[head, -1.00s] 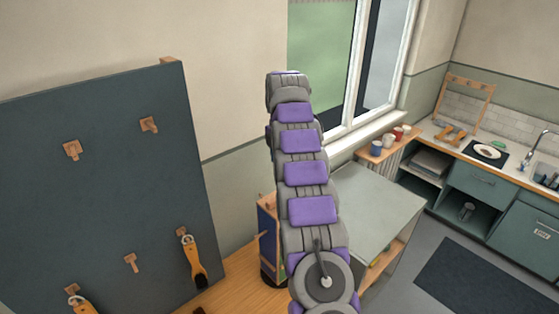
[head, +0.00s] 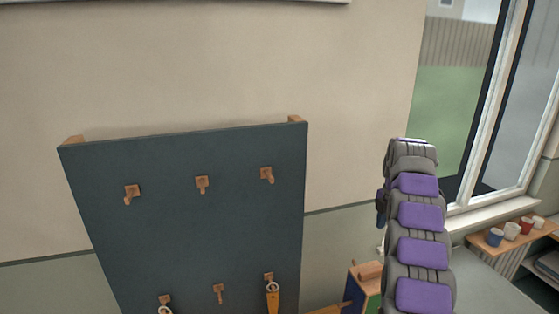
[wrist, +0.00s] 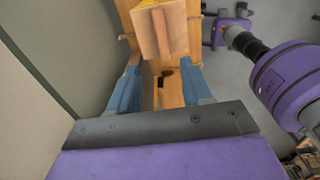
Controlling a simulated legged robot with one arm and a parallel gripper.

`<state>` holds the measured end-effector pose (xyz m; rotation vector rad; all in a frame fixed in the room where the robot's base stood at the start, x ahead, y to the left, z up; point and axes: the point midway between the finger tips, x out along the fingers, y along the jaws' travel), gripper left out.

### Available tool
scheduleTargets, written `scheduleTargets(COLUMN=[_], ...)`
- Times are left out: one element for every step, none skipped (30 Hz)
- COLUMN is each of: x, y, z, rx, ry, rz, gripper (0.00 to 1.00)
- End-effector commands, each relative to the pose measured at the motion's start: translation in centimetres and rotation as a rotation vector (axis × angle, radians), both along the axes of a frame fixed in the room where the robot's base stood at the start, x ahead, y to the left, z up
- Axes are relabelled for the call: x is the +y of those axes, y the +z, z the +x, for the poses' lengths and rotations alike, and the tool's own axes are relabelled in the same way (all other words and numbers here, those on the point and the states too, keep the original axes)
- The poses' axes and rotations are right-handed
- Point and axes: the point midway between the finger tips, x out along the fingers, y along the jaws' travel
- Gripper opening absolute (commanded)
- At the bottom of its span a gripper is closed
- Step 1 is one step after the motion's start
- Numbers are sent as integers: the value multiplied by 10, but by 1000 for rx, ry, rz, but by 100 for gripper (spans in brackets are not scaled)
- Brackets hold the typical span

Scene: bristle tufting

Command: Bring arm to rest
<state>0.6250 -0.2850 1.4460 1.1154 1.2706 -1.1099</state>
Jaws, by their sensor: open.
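My arm (head: 420,235) rises at the right of the head view, purple and grey, in front of the wall and window. Its gripper end is not clearly seen there. In the wrist view my gripper (wrist: 163,78) has two blue fingers spread apart, with nothing held between them. A wooden block-like piece (wrist: 163,30) lies beyond the fingertips, above a wooden surface (wrist: 172,95). I cannot tell how far it is from the fingers.
A dark pegboard (head: 200,235) with several wooden hooks stands to the left. A wooden-handled brush (head: 272,297) hangs on a lower hook. Several cups (head: 512,230) stand on a shelf (head: 480,243) by the window (head: 490,110).

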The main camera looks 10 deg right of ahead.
Motion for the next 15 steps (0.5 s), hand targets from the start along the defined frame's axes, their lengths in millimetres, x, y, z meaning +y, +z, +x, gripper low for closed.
scheduleTargets(x=[4,8,14,19,25,34,40,48,59,66,73,83,90,97,106], y=[-1,-2,-3,-3,-3,-4,-5,-5,-6,-8,-8,-10,-12,-13,-15], z=[-2,-3,-6,-8,-10,-14,-17,-21,-27,-31,-36,-42,-47,-52,-60], rx=[2,4,9,10,9,13,15,16,23,26,30,33,34,38,40], ry=[-11,-25,-48,-68,-91,-127,-156,-186,-226,-256,-285,-325,-354,-384,-424], rz=[1,2,4,4,3,3,4,3,4,4,3,2,2,1,0], gripper=[49,49,49,49,49,49,49,49,49,49,49,49,49,49,49])
